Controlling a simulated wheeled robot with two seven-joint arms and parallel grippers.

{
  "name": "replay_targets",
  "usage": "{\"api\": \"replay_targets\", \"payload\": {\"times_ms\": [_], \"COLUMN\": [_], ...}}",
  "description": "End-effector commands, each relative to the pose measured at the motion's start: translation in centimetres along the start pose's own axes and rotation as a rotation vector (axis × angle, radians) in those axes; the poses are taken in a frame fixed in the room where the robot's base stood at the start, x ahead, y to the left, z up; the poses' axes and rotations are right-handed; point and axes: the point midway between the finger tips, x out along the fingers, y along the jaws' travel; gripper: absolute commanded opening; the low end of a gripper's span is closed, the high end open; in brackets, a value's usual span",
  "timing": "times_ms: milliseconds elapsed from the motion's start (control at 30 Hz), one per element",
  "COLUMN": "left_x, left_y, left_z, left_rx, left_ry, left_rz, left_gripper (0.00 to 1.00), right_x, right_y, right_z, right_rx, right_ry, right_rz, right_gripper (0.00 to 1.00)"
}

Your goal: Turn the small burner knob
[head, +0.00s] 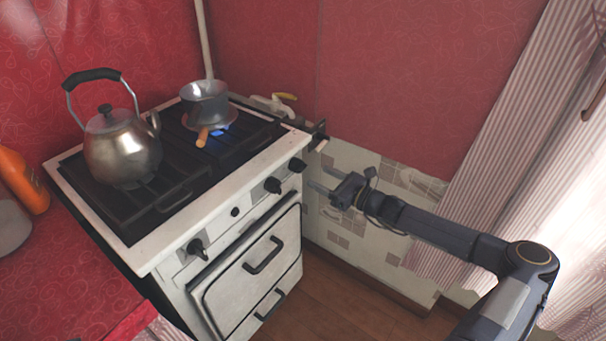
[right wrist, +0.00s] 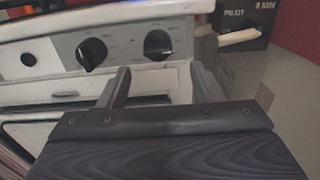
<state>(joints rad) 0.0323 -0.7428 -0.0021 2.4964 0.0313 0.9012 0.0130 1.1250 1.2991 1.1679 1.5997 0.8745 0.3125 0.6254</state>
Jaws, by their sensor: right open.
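The white stove front carries several dark knobs: one at the left (head: 197,249), a very small round one (head: 235,212), one right of centre (head: 273,185) and one at the right end (head: 297,165). No marking shows clearly which is the small burner's. My right gripper (head: 317,179) is open and empty, just right of and apart from the right-end knob. In the right wrist view, the right-end knob (right wrist: 159,44) appears beyond the gap between the open fingers (right wrist: 160,73), and the neighbouring knob (right wrist: 92,53) is left of them. My left gripper is not in view.
A kettle (head: 123,150) stands on the left of the stove top. A saucepan (head: 205,103) with an orange handle sits at the back right over a blue flame (head: 217,132). A striped curtain (head: 497,130) hangs at the right. Open floor (head: 340,290) lies before the stove.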

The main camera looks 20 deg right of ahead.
Motion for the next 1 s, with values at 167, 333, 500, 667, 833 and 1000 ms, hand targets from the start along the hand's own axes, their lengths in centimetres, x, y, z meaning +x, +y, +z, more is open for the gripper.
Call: {"api": "replay_targets", "payload": {"times_ms": [167,333,500,667,833,1000], "left_x": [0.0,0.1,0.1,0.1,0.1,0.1], "left_y": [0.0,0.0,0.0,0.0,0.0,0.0], "left_z": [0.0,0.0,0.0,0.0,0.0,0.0], "left_rx": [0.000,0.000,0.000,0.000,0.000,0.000], "left_ry": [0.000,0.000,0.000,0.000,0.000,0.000], "left_rz": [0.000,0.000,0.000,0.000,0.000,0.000], "left_gripper": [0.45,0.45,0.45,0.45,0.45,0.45], "right_x": [2.9,5.5,7.0,7.3,7.3,7.3], "right_y": [0.3,0.3,0.3,0.3,0.3,0.3], "right_z": [0.1,0.1,0.1,0.1,0.1,0.1], "right_rx": [-0.002,-0.003,-0.006,-0.006,-0.006,-0.006], "right_ry": [-0.002,-0.001,0.000,0.001,0.001,0.001], "right_rz": [0.007,0.007,0.007,0.006,0.007,0.007], "right_gripper": [0.59,0.59,0.59,0.59,0.57,0.35]}}
